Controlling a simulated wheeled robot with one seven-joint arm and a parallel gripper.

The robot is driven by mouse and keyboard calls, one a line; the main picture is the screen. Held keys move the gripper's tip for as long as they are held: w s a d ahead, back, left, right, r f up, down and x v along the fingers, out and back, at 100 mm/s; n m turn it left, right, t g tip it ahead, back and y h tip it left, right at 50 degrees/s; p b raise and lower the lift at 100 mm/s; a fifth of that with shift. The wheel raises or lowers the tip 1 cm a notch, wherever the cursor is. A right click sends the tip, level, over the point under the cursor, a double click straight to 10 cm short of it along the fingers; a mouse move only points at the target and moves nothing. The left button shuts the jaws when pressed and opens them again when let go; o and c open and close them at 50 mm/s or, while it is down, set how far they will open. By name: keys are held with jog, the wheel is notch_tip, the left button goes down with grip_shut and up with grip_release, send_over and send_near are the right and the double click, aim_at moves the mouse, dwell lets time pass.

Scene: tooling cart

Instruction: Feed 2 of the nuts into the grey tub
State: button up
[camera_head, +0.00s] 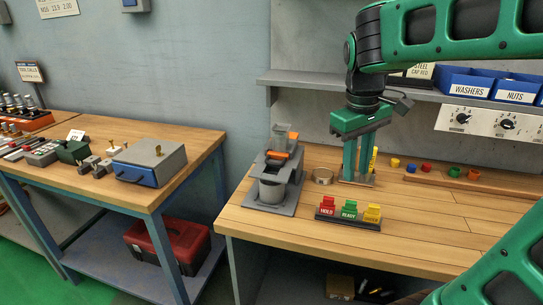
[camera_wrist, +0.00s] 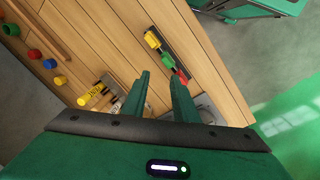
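A grey tub (camera_head: 271,188) sits low in a grey dispenser stand (camera_head: 285,172) at the left end of the wooden bench. Above it are a grey hopper (camera_head: 284,138) and an orange part (camera_head: 279,155). A blue bin labelled NUTS (camera_head: 515,91) stands on the shelf at upper right; I cannot make out single nuts. My gripper (camera_head: 358,182) points down over the bench, right of the dispenser. In the wrist view its two fingers (camera_wrist: 161,76) are apart with nothing held between them.
A tape ring (camera_head: 322,175) lies between dispenser and gripper. In front are red, green and yellow blocks (camera_head: 348,212) on a dark base. A yellow cylinder (camera_wrist: 90,96) stands close to my gripper. Small coloured cups (camera_head: 427,168) line the back right. The front-right bench top is clear.

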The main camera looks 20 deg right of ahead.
jog(key=w+a+r+n, duration=0.5)
jog(key=w+a, duration=0.3)
jog(key=w, duration=0.1)
jog(key=n+t, duration=0.1)
jog(key=n, duration=0.3)
send_near(273, 164)
jog(key=f, duration=0.2)
jog(key=d+f, duration=0.1)
jog(key=f, duration=0.1)
jog(key=w+f, duration=0.1)
jog(key=f, duration=0.2)
jog(key=shift+w+d, duration=0.1)
jog(key=shift+d, duration=0.1)
grip_shut()
